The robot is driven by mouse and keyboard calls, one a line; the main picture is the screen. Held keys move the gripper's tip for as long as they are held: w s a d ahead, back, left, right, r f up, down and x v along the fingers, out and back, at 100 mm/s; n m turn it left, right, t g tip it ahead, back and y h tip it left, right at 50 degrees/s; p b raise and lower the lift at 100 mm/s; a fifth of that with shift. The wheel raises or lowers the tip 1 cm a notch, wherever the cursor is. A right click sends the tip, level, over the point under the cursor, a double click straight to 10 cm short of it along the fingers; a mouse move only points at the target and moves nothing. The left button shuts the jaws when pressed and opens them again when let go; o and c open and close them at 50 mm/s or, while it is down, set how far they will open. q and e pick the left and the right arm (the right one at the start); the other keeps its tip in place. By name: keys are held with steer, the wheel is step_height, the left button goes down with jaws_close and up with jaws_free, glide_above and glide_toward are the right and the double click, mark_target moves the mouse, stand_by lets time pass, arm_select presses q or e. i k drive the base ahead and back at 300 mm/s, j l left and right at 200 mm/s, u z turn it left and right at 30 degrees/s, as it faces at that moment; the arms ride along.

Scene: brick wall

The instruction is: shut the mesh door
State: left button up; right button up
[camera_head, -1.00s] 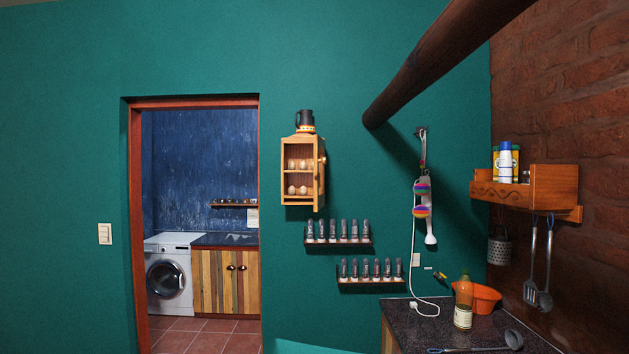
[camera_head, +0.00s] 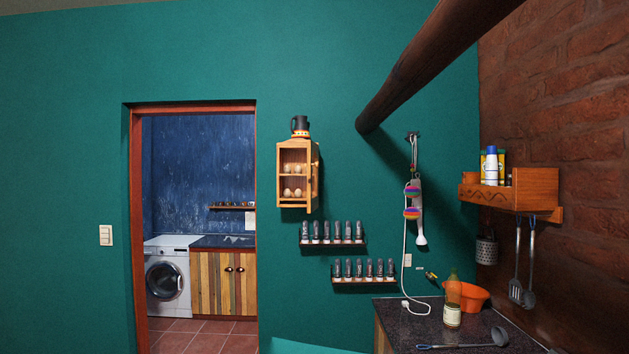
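A small wooden wall cabinet (camera_head: 280,176) hangs on the teal wall right of the doorway. Its front is uncovered, and several eggs (camera_head: 293,193) show on its two shelves. The mesh door (camera_head: 315,178) appears to stand open at the cabinet's right side, seen nearly edge-on, so its mesh cannot be made out. A dark pot or jug (camera_head: 299,124) with an orange and yellow band sits on top of the cabinet. Neither of my grippers is in view.
Two narrow racks of small jars (camera_head: 334,243) hang below the cabinet. A dark counter (camera_head: 400,325) with a bottle (camera_head: 452,304), orange bowl (camera_head: 470,296) and ladle (camera_head: 465,346) is at lower right. A thick slanted beam (camera_head: 420,70) hangs above. An open doorway (camera_head: 137,200) is at left.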

mark_target(312, 147)
steer(key=i+j, duration=0.15)
steer(key=i, duration=0.3)
steer(key=i+j, duration=0.2)
steer(key=i, duration=0.2)
